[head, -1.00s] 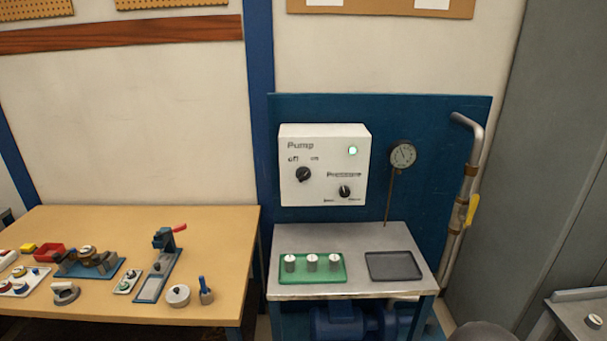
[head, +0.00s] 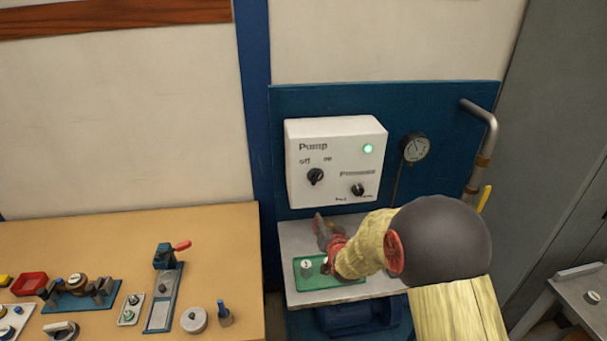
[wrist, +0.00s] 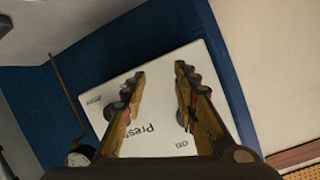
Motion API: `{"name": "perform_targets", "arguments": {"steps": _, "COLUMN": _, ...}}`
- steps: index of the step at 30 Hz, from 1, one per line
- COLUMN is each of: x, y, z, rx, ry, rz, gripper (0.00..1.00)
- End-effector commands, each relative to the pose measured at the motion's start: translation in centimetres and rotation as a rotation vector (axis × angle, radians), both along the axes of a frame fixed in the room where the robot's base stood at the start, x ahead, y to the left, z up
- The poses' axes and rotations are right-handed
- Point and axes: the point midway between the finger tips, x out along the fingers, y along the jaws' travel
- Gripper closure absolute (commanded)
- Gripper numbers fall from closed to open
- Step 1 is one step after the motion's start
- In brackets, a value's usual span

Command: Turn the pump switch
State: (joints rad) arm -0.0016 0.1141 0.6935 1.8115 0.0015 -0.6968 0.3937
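The white pump box (head: 328,146) is on the blue panel. Its pump switch (head: 315,176) is a black knob under the "off" and "on" labels; the exact pointer angle is too small to tell. A second black knob, the pressure knob (head: 357,189), sits lower right. My gripper (head: 320,219) is below the box, above the green tray, apart from the switch. In the wrist view my gripper (wrist: 160,70) is open and empty, with the box face (wrist: 152,100) behind its fingers. The pump switch cannot be made out there.
A green lamp (head: 367,148) glows on the box. A gauge (head: 415,148) and a pipe (head: 488,130) are to the right. The green tray (head: 300,287) is partly hidden by my arm. A wooden bench (head: 110,226) with several parts stands left.

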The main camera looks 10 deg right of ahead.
Motion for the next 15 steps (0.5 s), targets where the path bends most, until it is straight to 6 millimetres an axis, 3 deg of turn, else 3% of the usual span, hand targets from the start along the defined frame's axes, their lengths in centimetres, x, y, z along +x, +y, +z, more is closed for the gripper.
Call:
{"name": "perform_targets", "arguments": {"steps": 1, "x": 1.2, "y": 0.0, "z": 2.6, "rx": 0.022, "ry": -0.09, "rz": -0.007, "gripper": 0.7}}
{"name": "perform_targets", "arguments": {"steps": 3, "x": 2.2, "y": 0.0, "z": 5.8, "rx": 0.053, "ry": -0.199, "rz": -0.014, "gripper": 0.7}}
{"name": "perform_targets", "arguments": {"steps": 6, "x": 2.5, "y": 0.0, "z": 8.4, "rx": 0.09, "ry": -0.297, "rz": -0.019, "gripper": 0.7}}
{"name": "perform_targets", "arguments": {"steps": 10, "x": 2.7, "y": 0.0, "z": 10.0, "rx": 0.12, "ry": -0.354, "rz": -0.022, "gripper": 0.7}}
{"name": "perform_targets", "arguments": {"steps": 15, "x": 4.3, "y": 0.0, "z": 9.9, "rx": 0.129, "ry": -0.353, "rz": -0.023, "gripper": 0.7}}
